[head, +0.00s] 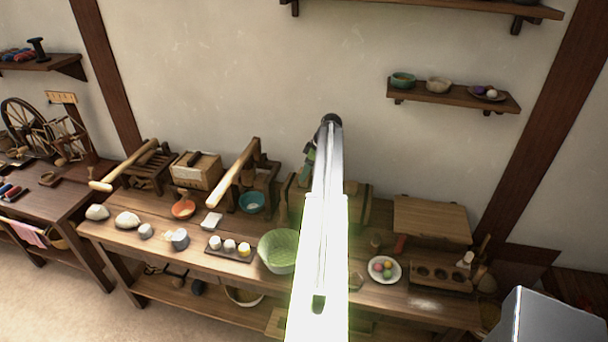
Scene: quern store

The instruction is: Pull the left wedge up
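My arm rises through the middle of the head view, and its bright link covers much of the bench behind it. A dark and green part of my arm hangs down just left of the link's top; my gripper seems to be at its lower end, but its fingers cannot be made out. Behind the arm stands a wooden block-like frame (296,202), and its right part shows on the other side of the link. I cannot make out the left wedge; it may be hidden behind my arm.
The long bench (105,234) holds a green bowl (279,252), a tray of small pots (228,250), a plate of coloured balls (384,270), a sloped wooden box (432,220) and a holed block (441,276). Long wooden handles (232,176) jut forward at left. A shelf (455,96) hangs above right.

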